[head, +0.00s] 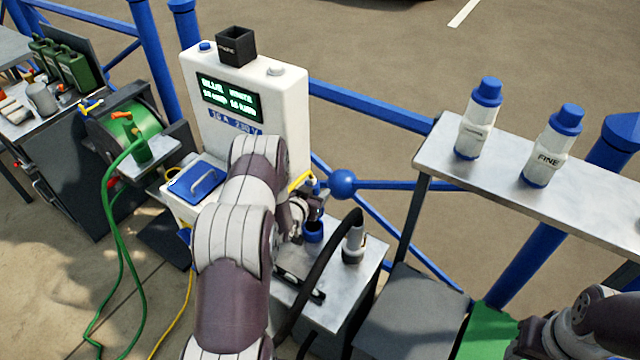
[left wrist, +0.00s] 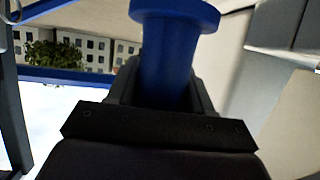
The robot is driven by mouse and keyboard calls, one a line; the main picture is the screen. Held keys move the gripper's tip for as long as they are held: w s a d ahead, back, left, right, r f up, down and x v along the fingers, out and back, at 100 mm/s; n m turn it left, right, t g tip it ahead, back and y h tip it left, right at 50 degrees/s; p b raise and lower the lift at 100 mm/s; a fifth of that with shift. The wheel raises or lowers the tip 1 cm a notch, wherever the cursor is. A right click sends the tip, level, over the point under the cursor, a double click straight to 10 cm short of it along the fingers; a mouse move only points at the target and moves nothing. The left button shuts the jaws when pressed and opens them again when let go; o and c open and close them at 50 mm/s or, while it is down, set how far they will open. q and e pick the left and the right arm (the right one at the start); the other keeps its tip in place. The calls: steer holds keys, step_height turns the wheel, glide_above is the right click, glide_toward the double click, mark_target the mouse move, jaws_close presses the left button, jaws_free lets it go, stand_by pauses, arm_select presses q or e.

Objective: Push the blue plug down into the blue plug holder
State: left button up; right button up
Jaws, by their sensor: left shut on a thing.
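My left gripper (head: 303,208) is over the metal-topped box, mostly hidden behind my own arm in the head view. In the left wrist view, my left gripper (left wrist: 165,92) is shut on the blue plug (left wrist: 172,55), a blue cylinder with a wider round flange. In the head view, a small blue part of the plug (head: 314,187) shows beside the gripper, with a yellow cable at it. The blue plug holder (head: 313,232) is a blue ring on the box top, just below the gripper. Whether the plug touches it is hidden. My right gripper (head: 534,334) is at the lower right, its jaws unclear.
A white power post (head: 283,100) with a lit screen rises behind. Two blue-capped bottles (head: 474,120) stand on a shelf (head: 510,170) to the right. A green hose reel (head: 128,135) is left.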

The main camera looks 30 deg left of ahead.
arm_select(q)
steer(key=shift+w+f, duration=0.2)
steer(key=f+b, duration=0.3)
steer(key=f, duration=0.1)
steer(key=shift+s+f+b, duration=0.2)
steer(key=shift+f+b, duration=0.05)
steer(key=shift+b, duration=0.15)
steer(key=shift+f, duration=0.45)
steer(key=shift+r, duration=0.1)
steer(key=shift+b, duration=0.4)
steer(key=shift+f+b, duration=0.55)
steer(key=o, duration=1)
steer(key=shift+s, duration=0.1)
